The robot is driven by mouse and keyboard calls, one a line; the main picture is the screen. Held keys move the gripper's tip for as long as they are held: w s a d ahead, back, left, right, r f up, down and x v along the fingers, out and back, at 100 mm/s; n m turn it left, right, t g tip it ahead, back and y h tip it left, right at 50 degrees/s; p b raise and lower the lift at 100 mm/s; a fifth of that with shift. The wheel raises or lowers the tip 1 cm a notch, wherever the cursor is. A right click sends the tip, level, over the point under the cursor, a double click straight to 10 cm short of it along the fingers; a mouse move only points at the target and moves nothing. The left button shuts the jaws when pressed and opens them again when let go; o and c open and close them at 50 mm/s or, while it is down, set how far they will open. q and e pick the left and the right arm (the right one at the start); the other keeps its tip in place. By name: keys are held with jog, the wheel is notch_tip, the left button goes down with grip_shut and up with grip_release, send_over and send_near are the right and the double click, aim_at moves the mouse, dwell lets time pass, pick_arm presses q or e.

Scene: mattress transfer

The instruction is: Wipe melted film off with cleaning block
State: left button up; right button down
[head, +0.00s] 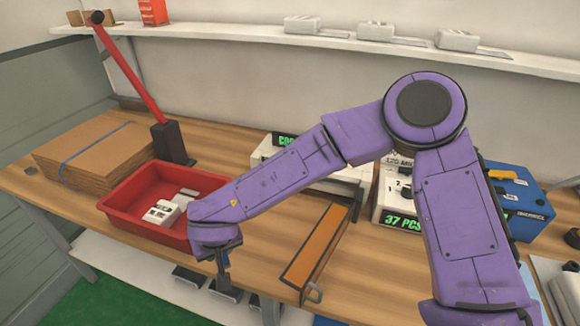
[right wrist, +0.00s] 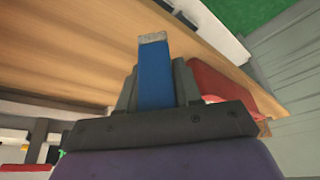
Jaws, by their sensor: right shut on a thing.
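My right gripper (head: 223,275) comes in from the right and points down over the front part of the wooden table, just right of the red tray. In the right wrist view, its two grey fingers are shut on a slim blue cleaning block (right wrist: 155,75) with a pale, rough end. The block lies between the fingers and its end sticks out past them. A long orange-brown strip (head: 322,245) in a dark frame lies right of the gripper. I cannot make out melted film. My left gripper is not in view.
The red tray (head: 118,206) holds white pieces (head: 164,212). A counter reading 37 PCS (head: 400,215) and a blue machine (head: 515,200) are at right, partly behind my arm.

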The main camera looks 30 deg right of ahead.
jog(key=w+d+r+m+h+p, duration=0.1)
jog(key=w+d+m, duration=0.25)
jog(key=d, duration=0.95)
jog(key=w+d+r+m+h+p, duration=0.15)
jog(key=w+d, duration=0.25)
jog(key=d, duration=0.9)
jog(key=shift+m+y, duration=0.25)
jog(key=shift+m, duration=0.05)
jog(key=b+x, duration=0.2)
jog(key=d+b+x, duration=0.1)
jog(key=b+x, duration=0.4)
jog(key=shift+w+d+f, duration=0.1)
jog(key=shift+d+f, duration=0.1)
jog(key=shift+d, duration=0.15)
jog(key=shift+f+b, duration=0.15)
jog(key=shift+b, duration=0.4)
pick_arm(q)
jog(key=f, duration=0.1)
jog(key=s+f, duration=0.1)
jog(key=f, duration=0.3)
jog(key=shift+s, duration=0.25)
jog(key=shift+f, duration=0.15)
pick_arm(e)
jog(key=shift+f, duration=1)
